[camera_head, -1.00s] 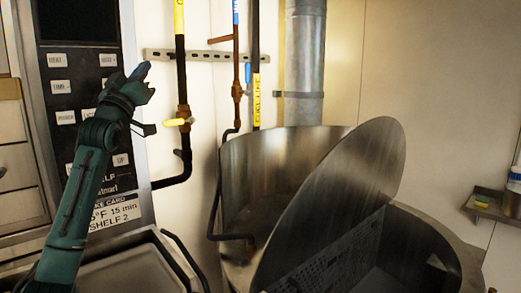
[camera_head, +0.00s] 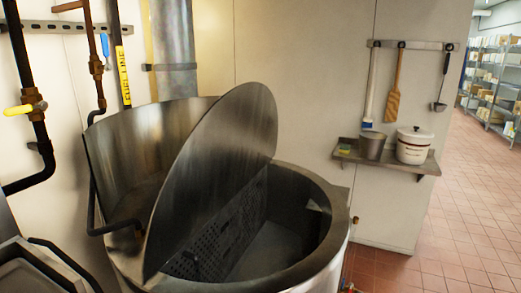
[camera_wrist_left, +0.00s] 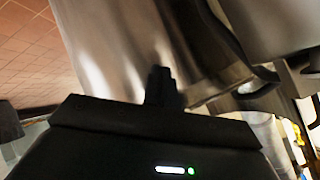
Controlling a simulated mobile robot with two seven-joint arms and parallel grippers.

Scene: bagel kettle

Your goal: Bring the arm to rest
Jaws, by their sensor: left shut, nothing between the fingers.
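My left gripper (camera_wrist_left: 160,85) shows in the left wrist view as dark fingers, shut with nothing held. Behind it is a smooth, shiny metal wall, possibly the kettle's outside; I cannot tell the gap between them. My left arm is outside the head view, and my right arm is in neither view. In the head view the large steel kettle (camera_head: 335,225) stands at the middle, with its round lid (camera_head: 220,165) tilted up and a perforated plate (camera_head: 235,225) inside.
Pipes with a yellow-handled valve (camera_head: 20,110) run along the left wall. A wall shelf (camera_head: 400,163) at the right holds a metal pot (camera_head: 372,146) and a white crock (camera_head: 413,147), with utensils hanging above. Open tiled floor (camera_head: 465,235) lies at the right.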

